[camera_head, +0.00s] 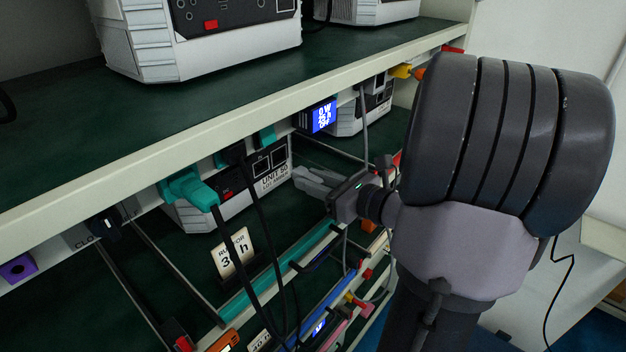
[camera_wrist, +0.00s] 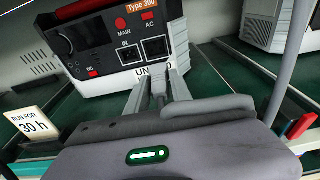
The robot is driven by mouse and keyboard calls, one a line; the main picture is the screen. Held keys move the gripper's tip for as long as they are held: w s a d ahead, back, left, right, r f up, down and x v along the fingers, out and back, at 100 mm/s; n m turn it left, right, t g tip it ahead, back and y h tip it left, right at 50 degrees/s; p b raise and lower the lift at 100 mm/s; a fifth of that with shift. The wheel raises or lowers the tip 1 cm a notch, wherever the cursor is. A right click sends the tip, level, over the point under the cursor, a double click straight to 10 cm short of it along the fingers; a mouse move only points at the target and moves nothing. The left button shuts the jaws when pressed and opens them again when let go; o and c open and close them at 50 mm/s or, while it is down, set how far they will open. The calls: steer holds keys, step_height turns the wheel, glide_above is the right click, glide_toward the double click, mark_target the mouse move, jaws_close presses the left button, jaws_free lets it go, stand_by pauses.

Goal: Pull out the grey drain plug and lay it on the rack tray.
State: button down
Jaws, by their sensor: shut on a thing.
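My gripper (camera_head: 302,180) reaches left from the arm, in front of the lower shelf unit marked UNIT 50 (camera_head: 272,178). In the wrist view the two pale fingers (camera_wrist: 158,78) are shut on a small grey piece, taken as the grey drain plug (camera_wrist: 158,88). The fingers and gripper body hide most of it. The fingertips overlap the lower edge of the unit's front (camera_wrist: 115,50), below its two black sockets; I cannot tell whether they touch it. A thick grey cable (camera_wrist: 288,62) runs down to the right of the fingers, and its far end is unclear.
A teal plug (camera_head: 190,187) sits at the shelf rail (camera_head: 120,170), with dark cables hanging below it. A "RUN FOR 30 h" card (camera_head: 233,254) stands left of the gripper. A lit blue display (camera_head: 323,116) is above. Thin rails and cables crowd the space below.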

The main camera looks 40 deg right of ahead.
mark_target(313, 205)
steer(key=shift+f+b, duration=1.5)
steer(key=shift+f, duration=0.3)
steer(key=c, duration=1)
jaws_free()
steer(key=shift+c, duration=0.2)
steer(key=s+d+r+p, duration=0.1)
steer(key=s+r, duration=0.1)
steer(key=s, duration=1.5)
steer(key=shift+d+r+p, duration=0.15)
steer(key=shift+r+p, duration=0.2)
steer(key=shift+p, duration=0.05)
steer(key=shift+s, duration=0.1)
